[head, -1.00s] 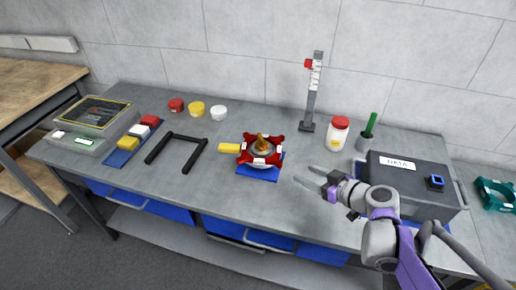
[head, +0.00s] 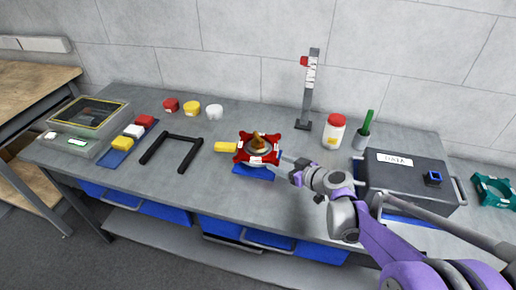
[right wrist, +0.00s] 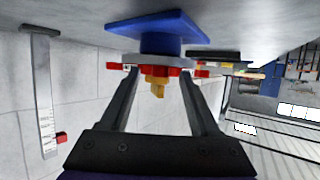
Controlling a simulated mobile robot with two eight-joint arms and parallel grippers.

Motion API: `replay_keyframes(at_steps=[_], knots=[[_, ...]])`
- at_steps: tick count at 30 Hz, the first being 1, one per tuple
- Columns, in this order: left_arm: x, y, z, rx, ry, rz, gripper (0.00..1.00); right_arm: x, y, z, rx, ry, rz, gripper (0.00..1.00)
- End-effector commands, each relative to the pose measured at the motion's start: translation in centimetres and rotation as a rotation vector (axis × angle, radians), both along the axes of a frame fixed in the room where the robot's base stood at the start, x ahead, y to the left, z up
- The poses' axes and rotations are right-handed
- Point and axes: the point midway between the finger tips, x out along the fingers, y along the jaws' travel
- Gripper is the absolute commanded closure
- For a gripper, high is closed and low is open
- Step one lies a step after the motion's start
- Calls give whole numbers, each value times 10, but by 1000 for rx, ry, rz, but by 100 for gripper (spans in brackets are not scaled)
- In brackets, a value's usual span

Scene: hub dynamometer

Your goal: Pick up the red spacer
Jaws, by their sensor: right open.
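Several red pieces are in the head view, and I cannot tell for sure which is the spacer. A red four-armed piece (head: 243,158) with white labels sits on a blue stand (head: 254,173), around a grey disc with an orange-brown cone. A red round piece (head: 171,105) stands at the back left, and a small red block (head: 145,120) lies on a blue tray. My right gripper (head: 284,161) is open at the right side of the four-armed piece. In the right wrist view, this piece (right wrist: 201,73) appears upside down beyond the spread fingers. My left gripper is not in view.
A black U-shaped frame (head: 183,138) lies further left. A scale post (head: 309,90), a red-lidded jar (head: 334,132) and a dark DATA box (head: 405,180) stand to the right. The front bench strip is clear.

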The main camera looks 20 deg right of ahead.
Motion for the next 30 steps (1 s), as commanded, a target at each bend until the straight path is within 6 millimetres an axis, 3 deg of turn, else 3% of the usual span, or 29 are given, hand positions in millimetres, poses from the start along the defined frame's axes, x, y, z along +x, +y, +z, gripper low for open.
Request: replay_keyframes(at_steps=[5, 15, 30], knots=[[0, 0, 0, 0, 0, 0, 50, 0, 0, 0, 0, 0, 0, 37], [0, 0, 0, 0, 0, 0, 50, 0, 0, 0, 0, 0, 0, 99], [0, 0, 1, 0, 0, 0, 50, 0, 0, 5, 1, -1, 0, 100]])
